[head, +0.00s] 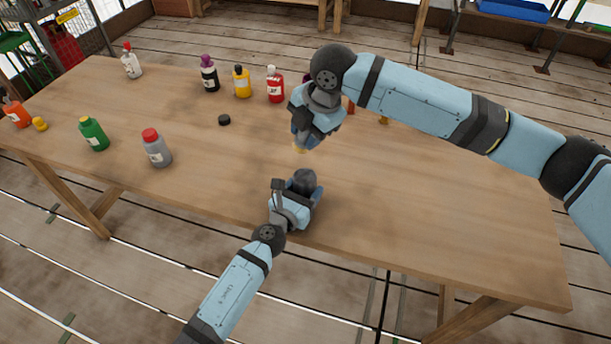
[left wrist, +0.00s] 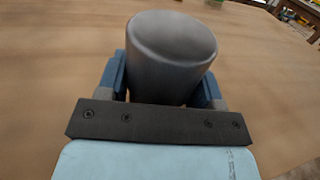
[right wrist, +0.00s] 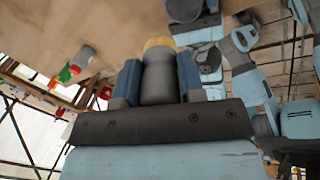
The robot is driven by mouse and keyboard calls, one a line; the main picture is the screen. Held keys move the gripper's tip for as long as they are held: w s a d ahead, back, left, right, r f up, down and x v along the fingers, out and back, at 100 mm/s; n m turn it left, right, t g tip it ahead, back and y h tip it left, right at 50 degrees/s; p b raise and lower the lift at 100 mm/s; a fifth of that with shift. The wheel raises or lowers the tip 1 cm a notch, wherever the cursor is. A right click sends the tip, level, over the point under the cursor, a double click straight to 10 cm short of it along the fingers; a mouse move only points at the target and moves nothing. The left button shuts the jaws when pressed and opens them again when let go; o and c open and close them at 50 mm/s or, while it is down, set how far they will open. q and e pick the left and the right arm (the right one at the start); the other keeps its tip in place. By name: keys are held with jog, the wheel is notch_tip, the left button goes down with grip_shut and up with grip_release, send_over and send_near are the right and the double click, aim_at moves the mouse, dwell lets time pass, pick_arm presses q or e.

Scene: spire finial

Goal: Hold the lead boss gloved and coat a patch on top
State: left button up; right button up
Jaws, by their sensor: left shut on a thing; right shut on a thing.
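The lead boss (head: 305,179) is a dark grey, round-sided piece with a smooth, slightly domed top. My left gripper (head: 303,192) is shut around its sides, just above the table near the front edge. In the left wrist view the boss (left wrist: 172,50) stands between two blue fingers, its top uncovered. My right gripper (head: 302,138) is shut on a grey applicator (right wrist: 159,77) with a pale yellow tip. In the head view that tip (head: 300,150) points down, apart from the boss and farther back. Whether any coating is on the boss cannot be told.
The wooden table (head: 420,200) is clear on the right. A grey bottle (head: 156,150), a green bottle (head: 93,135) and an orange bottle (head: 16,114) stand left. Black (head: 209,76), yellow (head: 242,84) and red (head: 275,86) bottles stand behind. A black cap (head: 224,120) lies between.

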aim_at(305, 175)
jog(key=f+h, duration=0.1)
jog(key=f+g+h, duration=0.1)
jog(key=f+h, duration=0.1)
jog(key=shift+w+a+f+g, duration=0.1)
jog(key=shift+a+f+g, duration=0.2)
jog(key=shift+f, duration=0.1)
jog(key=shift+d+f, duration=0.15)
jog(key=shift+f, duration=1.6)
jog(key=shift+f, duration=0.55)
